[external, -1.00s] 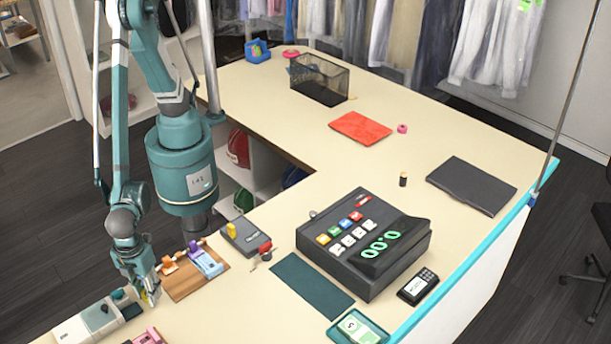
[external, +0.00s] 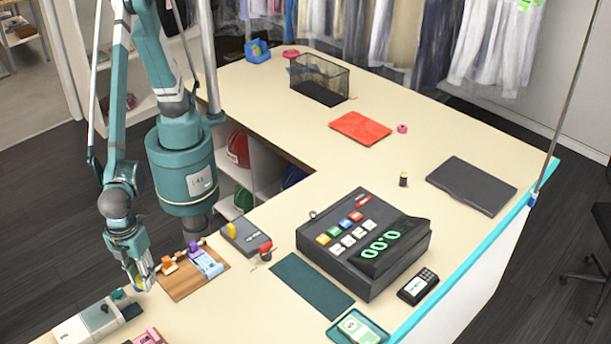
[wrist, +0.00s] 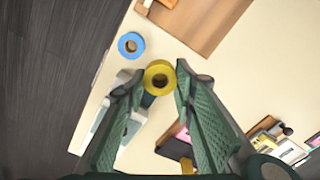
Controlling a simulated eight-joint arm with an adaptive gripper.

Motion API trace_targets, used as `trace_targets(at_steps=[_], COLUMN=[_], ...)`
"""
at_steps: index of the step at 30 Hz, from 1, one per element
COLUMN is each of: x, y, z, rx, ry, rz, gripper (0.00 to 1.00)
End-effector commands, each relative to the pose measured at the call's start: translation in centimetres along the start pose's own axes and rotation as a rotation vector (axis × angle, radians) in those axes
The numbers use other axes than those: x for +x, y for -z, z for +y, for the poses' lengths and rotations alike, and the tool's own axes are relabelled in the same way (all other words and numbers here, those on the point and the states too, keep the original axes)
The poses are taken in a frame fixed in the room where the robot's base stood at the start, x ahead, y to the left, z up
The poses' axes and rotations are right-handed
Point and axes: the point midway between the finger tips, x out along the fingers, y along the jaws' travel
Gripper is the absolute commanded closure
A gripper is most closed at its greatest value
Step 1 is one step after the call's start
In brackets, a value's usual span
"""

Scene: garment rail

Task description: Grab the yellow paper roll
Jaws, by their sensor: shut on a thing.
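The yellow paper roll (wrist: 159,76) is a short ring with a dark hole, seen end-on in the wrist view. It sits between the two fingertips of my gripper (wrist: 160,84), which is shut on it. In the external view my gripper (external: 143,278) is at the lower left, above the counter near its left edge. Only a small bit of yellow shows between the fingers there, and the rest of the roll is hidden by them.
A blue roll (wrist: 131,45) stands on the counter close by. A wooden board (external: 188,278) with small items lies just right of my gripper. A large cash register (external: 365,245) stands further right.

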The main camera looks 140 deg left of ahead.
Motion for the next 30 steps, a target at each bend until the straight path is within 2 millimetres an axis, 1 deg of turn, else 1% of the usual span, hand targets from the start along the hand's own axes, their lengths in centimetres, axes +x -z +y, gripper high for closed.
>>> trace_targets(at_steps=[3, 9, 30], x=[-1.3, -2.5, -2.7], y=[0.0, 0.0, 0.0], z=[0.0, 0.0, 0.0], rx=[0.0, 0.0, 0.0], ry=[0.0, 0.0, 0.0], rz=[0.0, 0.0, 0.0], gripper=[0.83, 0.83, 0.83])
